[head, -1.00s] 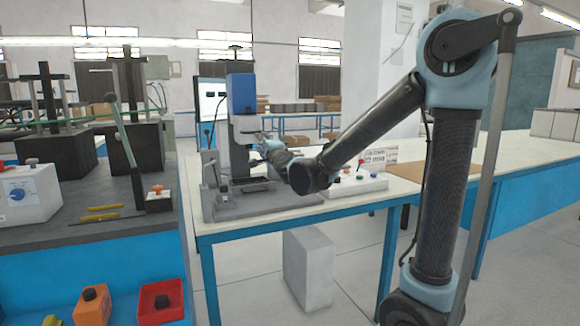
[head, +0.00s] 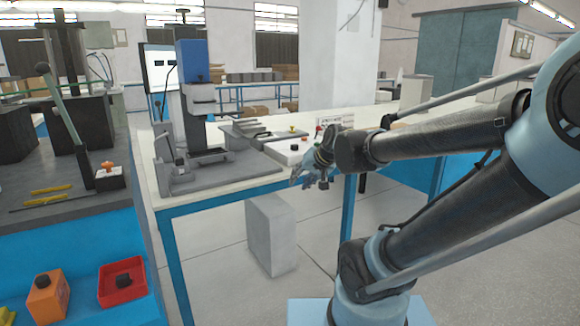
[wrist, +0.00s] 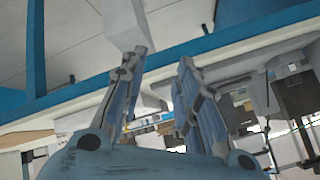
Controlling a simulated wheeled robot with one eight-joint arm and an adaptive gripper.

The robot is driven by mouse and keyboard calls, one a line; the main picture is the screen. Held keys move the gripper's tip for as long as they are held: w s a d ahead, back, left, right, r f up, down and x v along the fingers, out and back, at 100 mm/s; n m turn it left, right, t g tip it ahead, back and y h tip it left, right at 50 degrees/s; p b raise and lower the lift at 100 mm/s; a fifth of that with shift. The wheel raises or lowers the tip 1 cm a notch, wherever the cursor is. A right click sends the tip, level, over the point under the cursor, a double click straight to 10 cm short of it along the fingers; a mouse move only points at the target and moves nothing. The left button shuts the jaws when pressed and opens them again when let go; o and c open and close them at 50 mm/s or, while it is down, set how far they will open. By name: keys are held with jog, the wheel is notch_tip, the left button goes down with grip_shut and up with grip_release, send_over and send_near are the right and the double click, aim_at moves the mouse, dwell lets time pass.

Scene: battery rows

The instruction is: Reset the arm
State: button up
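My gripper (head: 310,172) is in front of the front edge of the white-topped table (head: 240,172), right of the blue-topped press machine (head: 196,108) and clear of it. In the wrist view my gripper (wrist: 160,62) shows two blue-grey fingers spread apart, with nothing held between them. My arm is folded back across the right side of the head view.
A grey block (head: 271,235) stands on the floor under the table. A white control box (head: 288,150) sits on the table behind my gripper. At the left, a dark bench carries a lever (head: 66,122); a red tray (head: 122,294) sits below. Floor right of the table is open.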

jog(key=s+d+f+g+h, duration=0.2)
jog(key=s+d+f, duration=0.3)
jog(key=s+d, duration=0.2)
jog(key=s+d+f+g+h, duration=0.3)
jog(key=s+d+f, duration=0.3)
jog(key=s+d, duration=0.2)
jog(key=shift+s+d, duration=0.15)
jog(key=shift+s, duration=1.1)
jog(key=shift+w+f, duration=0.25)
jog(key=shift+w, duration=0.25)
